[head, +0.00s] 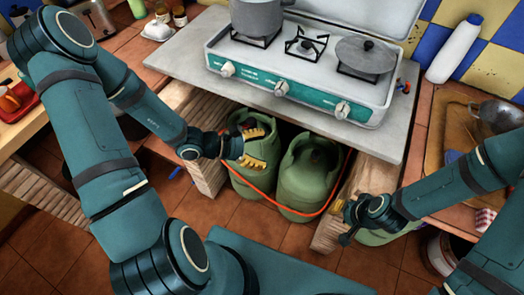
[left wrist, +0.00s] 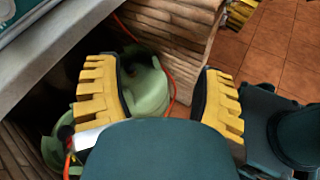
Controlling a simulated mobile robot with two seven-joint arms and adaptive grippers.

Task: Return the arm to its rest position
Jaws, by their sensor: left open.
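My left arm comes in from the left in the head view. Its left gripper (head: 254,145) has yellow toothed fingers and is in front of the left green gas cylinder (head: 252,185), under the stove's slab. In the left wrist view the two fingers of this gripper (left wrist: 160,95) stand wide apart, with nothing between them held. A green cylinder (left wrist: 149,85) shows behind the gap. My right arm is at the right of the head view, with its wrist end (head: 367,212) low by a wooden post. Its fingers cannot be made out clearly.
The grey slab (head: 180,60) with the gas stove (head: 290,75) overhangs the cylinders close to my left gripper. A second green cylinder (head: 309,175) stands beside the first, with an orange hose (head: 285,207) in front. Log walls (head: 205,178) flank the opening. Tiled floor (head: 50,225) is open below.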

